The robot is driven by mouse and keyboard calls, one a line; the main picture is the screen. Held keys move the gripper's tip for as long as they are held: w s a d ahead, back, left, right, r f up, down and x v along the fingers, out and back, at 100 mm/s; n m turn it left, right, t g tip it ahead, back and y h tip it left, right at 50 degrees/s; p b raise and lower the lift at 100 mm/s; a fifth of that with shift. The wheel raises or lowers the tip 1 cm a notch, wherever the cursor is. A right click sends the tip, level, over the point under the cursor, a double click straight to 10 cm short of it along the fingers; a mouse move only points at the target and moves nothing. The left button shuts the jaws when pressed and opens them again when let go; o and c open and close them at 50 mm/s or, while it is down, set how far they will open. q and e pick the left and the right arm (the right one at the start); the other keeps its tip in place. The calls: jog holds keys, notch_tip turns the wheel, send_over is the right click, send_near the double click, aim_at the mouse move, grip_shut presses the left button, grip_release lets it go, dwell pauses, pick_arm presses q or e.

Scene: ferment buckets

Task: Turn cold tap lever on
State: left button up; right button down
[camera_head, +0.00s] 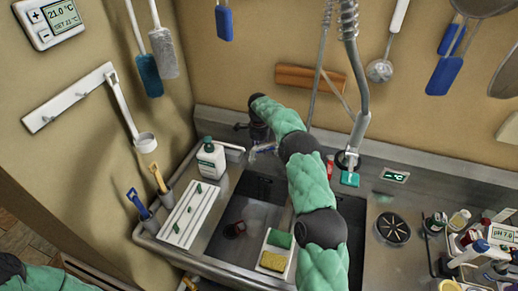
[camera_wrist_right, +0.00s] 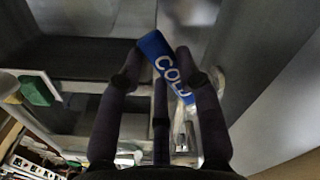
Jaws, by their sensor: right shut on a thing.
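The cold tap lever (camera_wrist_right: 170,66) is a blue bar with white COLD lettering, seen in the right wrist view. My right gripper (camera_wrist_right: 160,72) is shut on it, with dark fingers on both sides of the bar. In the head view my right arm reaches over the sink to the back wall, and its wrist hides much of the tap area.
The metal sink (camera_head: 228,205) lies below my right arm, with a white rack (camera_head: 192,214), a soap bottle (camera_head: 211,160) and a sponge holder (camera_head: 277,252) around it. A spray hose (camera_head: 359,75) hangs right of my arm. Bottles crowd the right counter.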

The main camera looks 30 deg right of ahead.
jog(key=c, duration=0.8)
grip_release()
jog(key=shift+c, duration=0.2)
jog(key=shift+r, duration=0.15)
notch_tip(320, 180, up, 12)
